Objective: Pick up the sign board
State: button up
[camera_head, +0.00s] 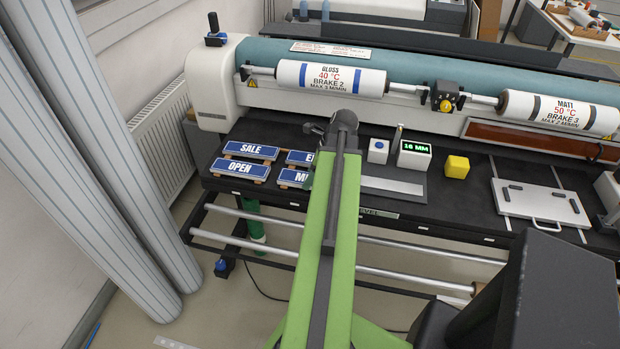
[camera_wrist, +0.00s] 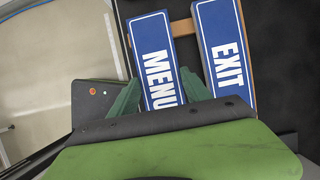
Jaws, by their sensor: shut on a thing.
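Several blue sign boards with white lettering lie on the black bench of the machine. In the head view, the SALE board (camera_head: 251,150) and the OPEN board (camera_head: 239,168) are at the left. The EXIT board (camera_head: 299,157) and the MENU board (camera_head: 291,178) are partly hidden behind my arm. In the wrist view, my gripper (camera_wrist: 160,82) is shut on the MENU board (camera_wrist: 152,40), with one green finger along each long side. The EXIT board (camera_wrist: 222,50) lies just to the right, close to the right finger. I cannot tell whether the MENU board is off its support.
Wooden strips (camera_wrist: 182,28) lie under the boards. A white button box (camera_head: 378,151), a display reading 16 MM (camera_head: 414,154), a yellow cube (camera_head: 457,167) and a flat plate with a handle (camera_head: 540,203) stand to the right. Rollers (camera_head: 330,77) run behind.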

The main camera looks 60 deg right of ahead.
jog(key=shift+c, duration=0.9)
jog(key=shift+r, duration=0.1)
